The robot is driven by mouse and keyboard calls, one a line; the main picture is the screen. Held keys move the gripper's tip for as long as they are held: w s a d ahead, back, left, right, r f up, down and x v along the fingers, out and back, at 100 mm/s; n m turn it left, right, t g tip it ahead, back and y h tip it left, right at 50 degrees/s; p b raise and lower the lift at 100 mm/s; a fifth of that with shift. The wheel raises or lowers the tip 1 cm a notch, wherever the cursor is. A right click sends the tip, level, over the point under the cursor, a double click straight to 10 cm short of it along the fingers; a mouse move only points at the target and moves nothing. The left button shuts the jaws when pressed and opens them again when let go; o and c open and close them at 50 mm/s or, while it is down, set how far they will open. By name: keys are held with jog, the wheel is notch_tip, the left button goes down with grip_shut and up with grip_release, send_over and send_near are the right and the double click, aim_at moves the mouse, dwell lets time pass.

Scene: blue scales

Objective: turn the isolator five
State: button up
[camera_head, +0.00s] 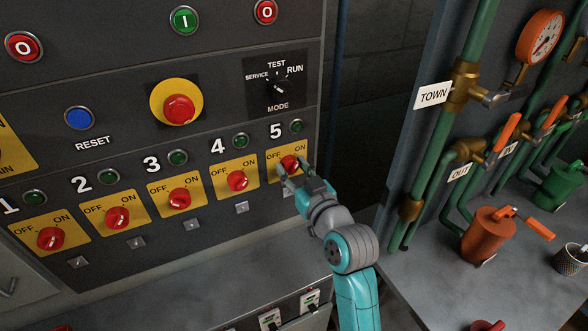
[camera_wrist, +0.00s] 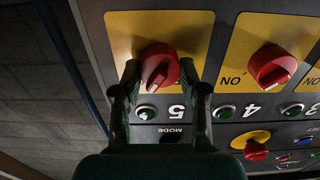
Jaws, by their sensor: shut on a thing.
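The isolator five red knob (camera_head: 289,163) sits on a yellow OFF/ON plate under the number 5 and a green lamp (camera_head: 296,126). My gripper (camera_head: 291,175) is shut on this knob from the front. In the wrist view the knob (camera_wrist: 158,64) lies between the two fingertips (camera_wrist: 160,82).
Isolator four (camera_head: 237,181) stands close on the left, with more matching knobs beyond it. A yellow-ringed emergency button (camera_head: 178,109) and the mode selector (camera_head: 279,86) are above. Valves and an orange pump (camera_head: 488,232) stand to the right.

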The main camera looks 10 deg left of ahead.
jog(key=n, duration=0.4)
jog(key=shift+a+n, duration=0.1)
jog(key=shift+n, duration=0.2)
jog(key=n, duration=0.3)
jog(key=shift+n, duration=0.3)
jog(key=n, duration=0.3)
jog(key=shift+s+n, duration=0.1)
jog(key=shift+n, duration=0.2)
jog(key=shift+a+f+n, duration=0.1)
jog(key=shift+f+n, duration=0.05)
jog(key=shift+n, duration=1.55)
jog(key=o, duration=1.1)
jog(key=shift+o, duration=0.2)
jog(key=v, duration=1.2)
